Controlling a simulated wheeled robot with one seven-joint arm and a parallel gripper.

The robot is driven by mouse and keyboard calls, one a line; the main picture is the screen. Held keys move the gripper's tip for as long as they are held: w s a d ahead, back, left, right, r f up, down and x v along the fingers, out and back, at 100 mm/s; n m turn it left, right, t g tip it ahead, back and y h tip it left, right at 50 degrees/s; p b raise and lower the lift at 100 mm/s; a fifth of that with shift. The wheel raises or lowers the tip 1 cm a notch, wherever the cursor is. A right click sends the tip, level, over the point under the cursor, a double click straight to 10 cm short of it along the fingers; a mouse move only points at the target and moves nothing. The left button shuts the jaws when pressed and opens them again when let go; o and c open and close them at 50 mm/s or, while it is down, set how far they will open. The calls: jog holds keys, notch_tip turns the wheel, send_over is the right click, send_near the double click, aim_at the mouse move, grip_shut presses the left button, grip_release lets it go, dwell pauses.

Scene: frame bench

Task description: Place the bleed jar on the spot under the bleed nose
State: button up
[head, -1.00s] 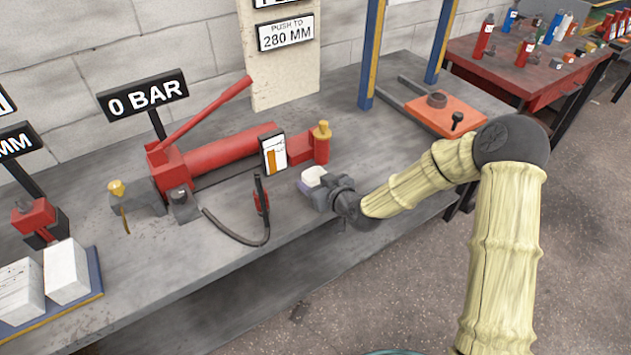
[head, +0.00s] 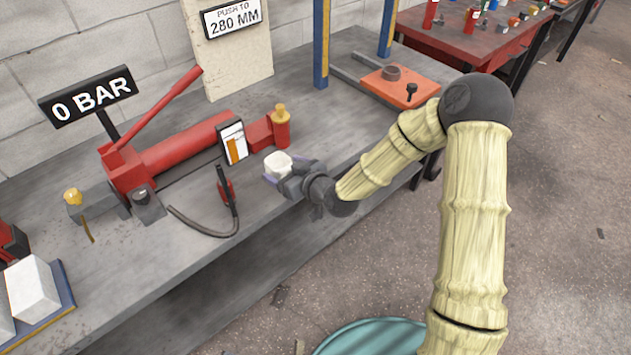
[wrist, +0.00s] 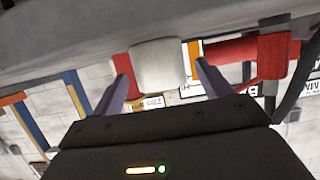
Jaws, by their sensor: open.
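A small white jar (head: 278,163), which I take as the bleed jar, stands near the bench's front edge. My gripper (head: 279,171) reaches it from the right, with purple fingers on either side. In the wrist view the jar (wrist: 159,64) shows ahead, between and beyond the tips of my gripper (wrist: 160,75), which is open. I cannot tell whether a finger touches it. A brass fitting with a thin down-turned spout (head: 86,230) sits at the left end of the red ram; it may be the bleed nose. No marked spot can be made out below it.
The red pump (head: 190,145) with its raised handle lies behind the jar. A black hose (head: 200,228) curves over the bench to its left. A gauge card (head: 233,143) and a brass-capped red cylinder (head: 281,128) stand close behind. White blocks (head: 32,290) sit front left.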

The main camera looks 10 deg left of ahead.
jog(key=r+p+v, duration=0.1)
jog(key=p+v, duration=0.3)
jog(key=v, duration=0.7)
jog(key=shift+d+p, duration=0.3)
jog(key=p, duration=0.5)
jog(key=shift+d+r, duration=0.35)
jog(key=p, duration=0.4)
jog(key=shift+s+d, duration=0.2)
jog(key=shift+s, duration=0.05)
jog(key=p, duration=0.1)
jog(key=s+p, duration=0.1)
jog(key=shift+d+f+p, duration=0.1)
jog(key=shift+d+p, duration=0.1)
jog(key=shift+p, duration=0.1)
jog(key=shift+f, duration=0.1)
